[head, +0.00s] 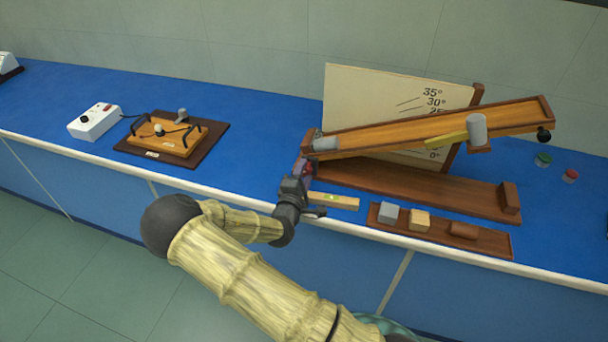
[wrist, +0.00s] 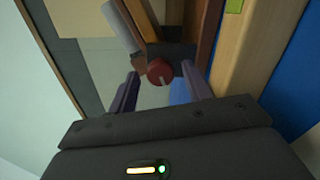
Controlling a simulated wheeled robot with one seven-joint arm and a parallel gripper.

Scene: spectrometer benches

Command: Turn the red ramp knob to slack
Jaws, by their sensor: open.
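The red ramp knob (wrist: 160,72) shows in the wrist view as a round cap with a pale line on its face. It sits at the lower end of the wooden ramp (head: 400,128), which is tilted up to the right in front of an angle board (head: 370,98). My gripper (wrist: 160,78) is open, with one finger on each side of the knob. I cannot tell whether either finger touches it. In the head view my gripper (head: 306,172) is at the ramp's low left end and largely hides the knob.
A wooden strip with a green level (head: 332,200) lies just right of my gripper. A tray (head: 487,242) with several blocks is at the front right. A wooden apparatus (head: 165,137) and white box (head: 94,122) stand left. Blue bench between is clear.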

